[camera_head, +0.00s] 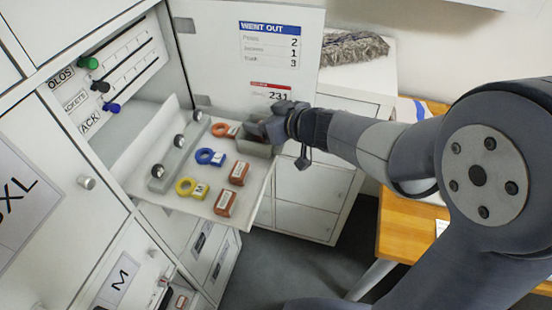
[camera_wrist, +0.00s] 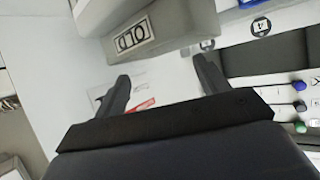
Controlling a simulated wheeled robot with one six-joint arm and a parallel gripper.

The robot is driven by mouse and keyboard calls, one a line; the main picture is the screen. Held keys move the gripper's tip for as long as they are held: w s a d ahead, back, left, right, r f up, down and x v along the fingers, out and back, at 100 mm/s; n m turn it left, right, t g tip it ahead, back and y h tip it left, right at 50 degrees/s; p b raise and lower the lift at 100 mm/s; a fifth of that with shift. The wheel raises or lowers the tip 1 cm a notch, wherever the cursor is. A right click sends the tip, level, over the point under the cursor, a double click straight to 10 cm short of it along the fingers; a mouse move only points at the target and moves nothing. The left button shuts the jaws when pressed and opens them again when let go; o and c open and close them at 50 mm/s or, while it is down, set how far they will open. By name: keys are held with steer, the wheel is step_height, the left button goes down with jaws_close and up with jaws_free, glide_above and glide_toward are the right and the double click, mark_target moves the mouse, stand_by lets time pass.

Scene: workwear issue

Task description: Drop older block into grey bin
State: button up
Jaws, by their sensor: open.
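The grey bin (camera_head: 258,149) stands at the far right corner of the fold-down shelf. In the wrist view its wall (camera_wrist: 185,27) carries a label reading OLD. My gripper (camera_head: 268,127) is at the bin in the head view, partly covering it. In the wrist view my gripper (camera_wrist: 163,84) has its fingers apart with nothing between them. Two reddish-brown blocks with white labels lie on the shelf: one block (camera_head: 239,173) nearer the bin, the other block (camera_head: 225,203) nearer the front. Their labels are too small to read. The bin's inside is mostly hidden.
The open cabinet door (camera_head: 220,65) rises close behind the bin. A wooden table (camera_head: 408,235) stands right.

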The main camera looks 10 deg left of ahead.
steer(key=shift+d+r, duration=0.1)
steer(key=shift+d, duration=0.05)
steer(key=v, duration=1)
steer(key=shift+d, duration=0.25)
steer(key=shift+s+a, duration=0.1)
steer(key=shift+s, duration=0.05)
steer(key=x, duration=1)
steer(key=shift+a, duration=0.15)
steer(key=shift+w+a+r, duration=0.15)
steer(key=shift+w+a, duration=0.05)
steer(key=shift+a, duration=0.05)
steer(key=shift+d+r, duration=0.1)
steer(key=shift+r, duration=1.2)
steer(key=shift+f, duration=0.1)
